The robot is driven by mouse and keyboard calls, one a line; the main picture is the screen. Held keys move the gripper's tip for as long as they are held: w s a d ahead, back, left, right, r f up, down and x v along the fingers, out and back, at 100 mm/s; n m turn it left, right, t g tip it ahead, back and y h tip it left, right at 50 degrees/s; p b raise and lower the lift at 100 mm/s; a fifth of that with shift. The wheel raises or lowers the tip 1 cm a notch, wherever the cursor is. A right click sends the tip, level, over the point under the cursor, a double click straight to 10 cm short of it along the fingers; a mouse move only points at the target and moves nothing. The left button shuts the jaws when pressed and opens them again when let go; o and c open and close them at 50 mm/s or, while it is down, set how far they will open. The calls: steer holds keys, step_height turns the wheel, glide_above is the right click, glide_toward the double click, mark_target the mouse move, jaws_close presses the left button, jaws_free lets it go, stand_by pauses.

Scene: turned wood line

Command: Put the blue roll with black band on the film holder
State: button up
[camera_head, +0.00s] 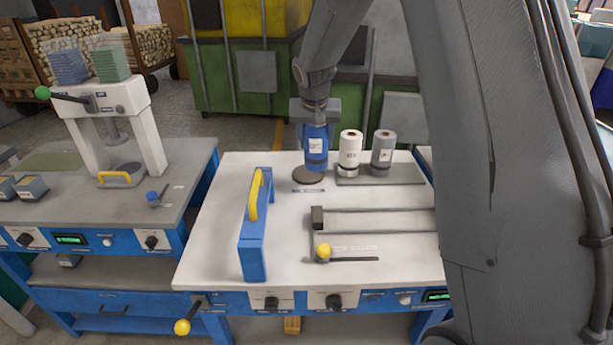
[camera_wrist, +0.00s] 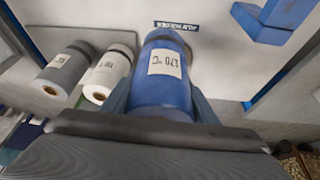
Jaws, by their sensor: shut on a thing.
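My gripper (camera_head: 318,118) is shut on the blue roll (camera_head: 316,150), gripping its upper part from behind. The roll is upright and has a white label, which reads 170 °C in the wrist view (camera_wrist: 165,88). Its black band shows at the far end in the wrist view, partly hidden. The film holder (camera_head: 306,178) is a dark round disc on the bench, with a small label plate before it. The roll's lower end overlaps the disc's back right edge in the head view; I cannot tell whether they touch. The label plate (camera_wrist: 176,25) shows beyond the roll in the wrist view.
A white roll (camera_head: 350,150) and a grey roll (camera_head: 382,150) stand on a dark tray (camera_head: 405,181) just right of the blue roll. A blue block with a yellow handle (camera_head: 254,220) stands at left. Rails (camera_head: 375,222) lie in front.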

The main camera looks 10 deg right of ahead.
steer(key=w+r+b, duration=0.1)
steer(key=w+b, duration=0.1)
steer(key=w, duration=0.7)
steer(key=shift+n+y, duration=0.3)
steer(key=shift+n, duration=0.1)
steer(key=f+p, duration=0.1)
steer(key=f, duration=0.2)
steer(key=f+p, duration=0.1)
steer(key=f, duration=0.2)
steer(key=f+p, duration=0.1)
steer(key=f, duration=0.2)
steer(key=shift+a, duration=0.25)
steer(key=shift+f, duration=0.15)
steer(key=o, duration=1.1)
steer(key=shift+o, duration=0.4)
